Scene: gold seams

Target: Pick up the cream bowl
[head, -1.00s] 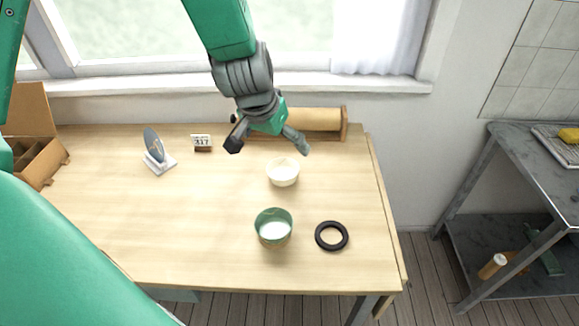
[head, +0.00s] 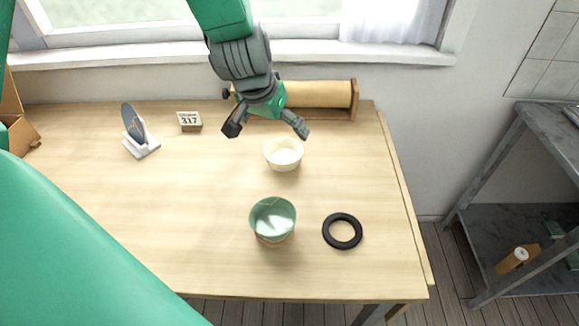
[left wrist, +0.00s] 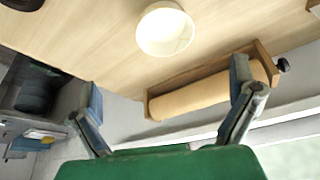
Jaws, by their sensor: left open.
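The cream bowl (head: 284,155) stands upright on the wooden table, towards its back right. It also shows in the left wrist view (left wrist: 165,30), at the top and beyond the fingertips. My left gripper (head: 266,132) is open and empty, its fingers spread just behind and above the bowl in the head view. In the left wrist view my left gripper (left wrist: 165,100) has its two fingers wide apart with nothing between them. I cannot tell how high it is above the table. My right gripper is not in view.
A green bowl (head: 273,217) on a ring stand and a black ring (head: 342,231) are in front. A paper roll (head: 318,95) on a wooden holder lies close behind. A small calendar (head: 190,121) and a round mirror (head: 134,122) stand left. The table's left front is clear.

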